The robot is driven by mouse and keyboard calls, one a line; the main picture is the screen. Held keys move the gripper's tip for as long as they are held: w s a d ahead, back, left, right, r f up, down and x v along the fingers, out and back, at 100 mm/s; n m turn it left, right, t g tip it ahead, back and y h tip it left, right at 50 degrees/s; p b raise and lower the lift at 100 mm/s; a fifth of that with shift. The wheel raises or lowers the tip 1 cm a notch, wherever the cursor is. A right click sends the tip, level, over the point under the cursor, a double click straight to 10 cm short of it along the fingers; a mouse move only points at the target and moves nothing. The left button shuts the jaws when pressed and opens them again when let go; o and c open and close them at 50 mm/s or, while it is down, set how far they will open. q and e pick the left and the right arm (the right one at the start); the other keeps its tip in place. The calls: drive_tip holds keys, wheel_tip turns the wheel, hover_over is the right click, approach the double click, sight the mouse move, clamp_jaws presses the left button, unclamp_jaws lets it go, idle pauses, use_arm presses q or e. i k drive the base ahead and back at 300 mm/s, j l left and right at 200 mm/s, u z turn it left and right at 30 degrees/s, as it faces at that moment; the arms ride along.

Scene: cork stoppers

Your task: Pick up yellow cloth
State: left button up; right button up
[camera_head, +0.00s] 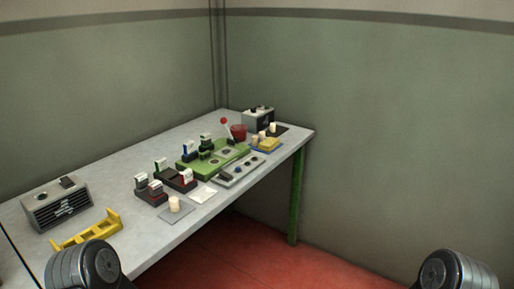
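A small flat yellow piece (269,143), which looks like the yellow cloth, lies at the far right part of the grey table (118,192). It has a blue edge (263,149) under it, and a pale cork-like cylinder stands close to its left side. It is too small to tell whether it is folded. Rounded dark parts of my two arms show at the bottom left and bottom right corners. Neither gripper's fingers are in view, and both arms are well apart from the yellow piece.
A yellow rack (88,232) and a grey vented box (57,204) stand at the near left. A green board (213,160), dark blocks, a red pot (239,132) and a grey box (258,118) crowd the far half. Walls close the back; red floor lies in front.

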sight(271, 143)
drive_tip(key=i+l+z, duration=0.15)
drive_tip(key=i+l, duration=0.2)
drive_tip(key=i, duration=0.4)
drive_tip(key=i+l+z, duration=0.2)
drive_tip(key=i, duration=0.6)
drive_tip(key=i+l+z, duration=0.15)
drive_tip(key=i, duration=0.65)
